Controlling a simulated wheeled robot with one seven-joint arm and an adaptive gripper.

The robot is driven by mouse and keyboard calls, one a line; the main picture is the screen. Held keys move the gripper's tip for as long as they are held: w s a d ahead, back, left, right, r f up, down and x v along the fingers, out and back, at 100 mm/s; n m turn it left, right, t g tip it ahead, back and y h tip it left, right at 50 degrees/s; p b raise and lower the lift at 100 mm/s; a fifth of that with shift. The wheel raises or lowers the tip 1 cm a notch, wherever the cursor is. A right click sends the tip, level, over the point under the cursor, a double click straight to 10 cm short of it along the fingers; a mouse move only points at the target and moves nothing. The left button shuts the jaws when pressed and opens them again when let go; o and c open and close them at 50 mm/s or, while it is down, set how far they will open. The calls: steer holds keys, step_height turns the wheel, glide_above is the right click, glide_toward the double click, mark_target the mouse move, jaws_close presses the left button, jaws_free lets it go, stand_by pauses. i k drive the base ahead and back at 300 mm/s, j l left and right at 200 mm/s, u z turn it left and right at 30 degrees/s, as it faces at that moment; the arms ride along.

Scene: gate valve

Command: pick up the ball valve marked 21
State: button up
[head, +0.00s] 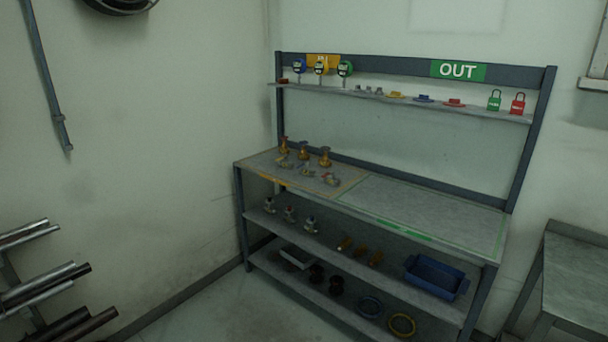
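Several small valves stand at the left end of the workbench top (420,205). The back row holds brass-coloured valves (325,157). The front row holds smaller metallic valves with lever-like parts, such as the front-right one (330,180). Any of these may be the ball valve marked 21; the markings are too small to read. My gripper is not in view.
The bench's right half is bare. Its top shelf (480,111) holds gauges, small coloured parts and padlocks under an OUT sign (458,70). A blue bin (436,278) sits on the middle shelf. A grey table (580,270) stands right; pipes (45,285) project at left. Floor shows in front.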

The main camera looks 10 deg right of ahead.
mark_target(331, 180)
steer(key=i+z, duration=0.2)
steer(key=z, duration=0.2)
steer(key=i+j+z, duration=0.1)
steer(key=z, duration=0.3)
steer(key=i+j+z, duration=0.15)
steer(key=z, duration=0.25)
steer(key=i+j, duration=0.25)
steer(key=i+j+z, duration=0.15)
steer(key=i+j, duration=0.35)
steer(key=j, duration=0.2)
steer(key=i+j+z, duration=0.1)
steer(key=i+j, duration=0.15)
steer(key=i+j+z, duration=0.1)
steer(key=i+j, duration=0.15)
steer(key=j, duration=0.2)
steer(key=i+j, duration=0.25)
steer(key=i+j+z, duration=0.1)
steer(key=j, duration=0.4)
steer(key=i+j, duration=0.3)
steer(key=j+z, duration=0.05)
